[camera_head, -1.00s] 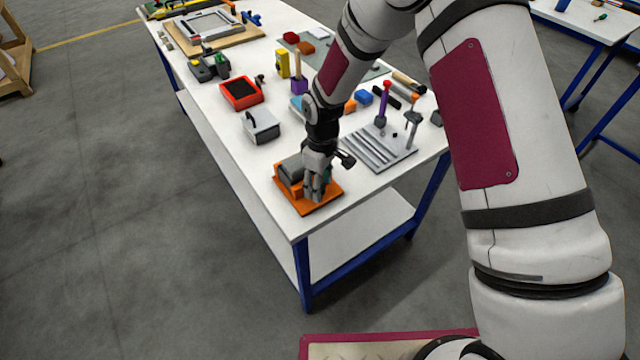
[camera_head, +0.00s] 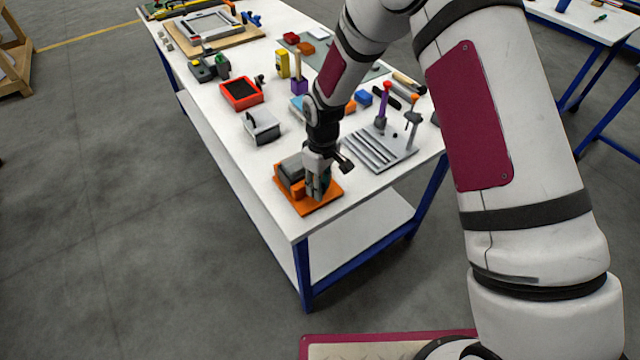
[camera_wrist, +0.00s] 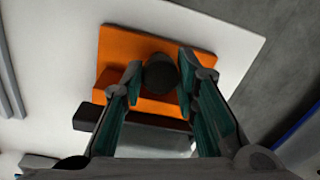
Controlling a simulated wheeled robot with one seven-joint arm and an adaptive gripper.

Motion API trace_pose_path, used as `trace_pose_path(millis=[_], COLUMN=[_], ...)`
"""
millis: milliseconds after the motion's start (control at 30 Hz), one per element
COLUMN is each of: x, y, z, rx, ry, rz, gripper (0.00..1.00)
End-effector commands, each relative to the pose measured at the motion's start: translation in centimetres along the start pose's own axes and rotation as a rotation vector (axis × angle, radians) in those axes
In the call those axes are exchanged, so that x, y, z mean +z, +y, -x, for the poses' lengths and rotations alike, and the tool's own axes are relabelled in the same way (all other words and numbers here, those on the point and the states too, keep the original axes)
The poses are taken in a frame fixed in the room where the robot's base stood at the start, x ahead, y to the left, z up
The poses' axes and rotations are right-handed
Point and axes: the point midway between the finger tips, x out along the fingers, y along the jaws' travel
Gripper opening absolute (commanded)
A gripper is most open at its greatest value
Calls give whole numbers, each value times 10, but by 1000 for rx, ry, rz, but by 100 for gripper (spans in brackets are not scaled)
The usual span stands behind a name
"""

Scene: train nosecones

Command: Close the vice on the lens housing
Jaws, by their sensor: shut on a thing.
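The vice shows as an orange base plate with an orange block (camera_head: 308,208) near the front corner of the white table. A grey housing-like block (camera_head: 290,172) sits at its back left; I take it for the lens housing. My gripper (camera_head: 318,192) points down over the front right part of the vice. In the wrist view my gripper (camera_wrist: 158,78) has its two teal-padded fingers on either side of a round dark knob (camera_wrist: 160,74), shut on it. The orange base (camera_wrist: 130,42) lies beneath. The contact of the vice jaw with the housing is hidden.
A grey ribbed plate (camera_head: 372,152) with upright tools stands right of the vice. A grey-white box (camera_head: 262,127) and a red tray (camera_head: 241,93) stand behind it. The table's front edge is close by. Bare table lies left of the vice.

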Motion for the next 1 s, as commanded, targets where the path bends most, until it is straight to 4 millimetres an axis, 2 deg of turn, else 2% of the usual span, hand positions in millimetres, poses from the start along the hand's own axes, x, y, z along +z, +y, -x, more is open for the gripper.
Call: trace_pose_path(millis=[167, 200, 267, 567, 667, 767, 1000], x=[0, 0, 0, 0, 0, -1, 0], y=[0, 0, 0, 0, 0, 1, 1], z=[0, 0, 0, 1, 6, 20, 68], rx=[0, 0, 0, 0, 1, 2, 3], ry=[0, 0, 0, 0, 2, 2, 3], rz=[2, 2, 2, 3, 3, 3, 3], gripper=[0, 36, 48, 48, 48, 48, 48])
